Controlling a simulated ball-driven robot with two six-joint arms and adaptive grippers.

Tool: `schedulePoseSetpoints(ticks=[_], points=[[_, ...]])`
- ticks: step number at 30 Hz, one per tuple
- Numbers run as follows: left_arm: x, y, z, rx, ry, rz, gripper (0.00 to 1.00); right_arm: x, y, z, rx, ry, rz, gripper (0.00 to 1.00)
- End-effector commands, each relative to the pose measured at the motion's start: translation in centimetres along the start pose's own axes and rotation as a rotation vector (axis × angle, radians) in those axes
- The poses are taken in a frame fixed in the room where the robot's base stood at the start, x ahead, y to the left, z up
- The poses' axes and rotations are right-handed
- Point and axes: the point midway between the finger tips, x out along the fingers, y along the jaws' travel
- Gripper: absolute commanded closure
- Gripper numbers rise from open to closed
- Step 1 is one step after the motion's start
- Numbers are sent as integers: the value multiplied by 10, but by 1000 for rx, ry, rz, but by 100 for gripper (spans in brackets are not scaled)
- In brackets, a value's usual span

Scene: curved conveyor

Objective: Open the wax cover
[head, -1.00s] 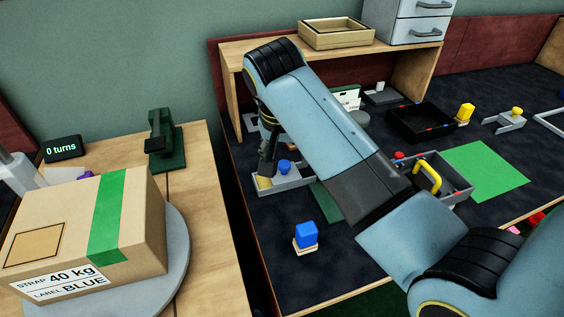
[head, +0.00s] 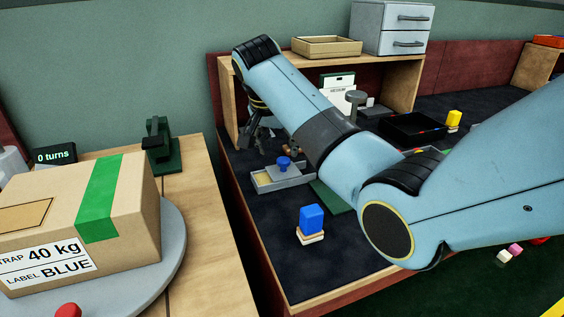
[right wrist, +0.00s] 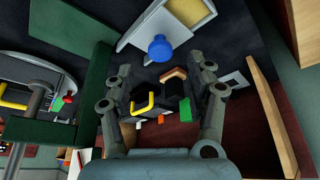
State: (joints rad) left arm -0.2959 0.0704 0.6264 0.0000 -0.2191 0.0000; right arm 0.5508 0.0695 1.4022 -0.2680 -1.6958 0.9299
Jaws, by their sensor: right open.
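A shallow grey tray (head: 300,181) sits on the dark bench top. A grey cover with a blue knob (head: 284,162) lies over its right part, and a pale yellow area (head: 263,179), apparently wax, shows uncovered at its left end. In the right wrist view the blue knob (right wrist: 160,48) and the yellow area (right wrist: 190,15) show at the top, beyond the fingertips. My right gripper (head: 258,136) is just behind and above the tray, apart from the knob. In the wrist view its fingers (right wrist: 160,88) are spread and empty. My left gripper is out of view.
A blue block on a pale base (head: 311,222) stands in front of the tray. A wooden shelf (head: 225,95) rises close behind my right gripper. A black tray (head: 400,128) lies to the right. Bare bench lies left of the blue block.

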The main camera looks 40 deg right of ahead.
Motion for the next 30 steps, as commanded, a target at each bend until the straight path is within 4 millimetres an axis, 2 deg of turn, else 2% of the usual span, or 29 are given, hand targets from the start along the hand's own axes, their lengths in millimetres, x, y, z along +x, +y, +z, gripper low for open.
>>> schedulePoseSetpoints(ticks=[1, 3, 9, 19, 30], points=[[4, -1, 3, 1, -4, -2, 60, 12, 0, 1, -1, -1, 3, 45], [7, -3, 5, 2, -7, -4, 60, 25, 1, 1, 0, 0, 3, 45], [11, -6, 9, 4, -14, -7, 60, 46, 0, 0, 0, 0, 0, 45], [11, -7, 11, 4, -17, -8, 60, 49, 0, 0, 0, 0, -1, 45], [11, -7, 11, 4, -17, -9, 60, 49, 0, 0, 0, 0, -1, 92]])
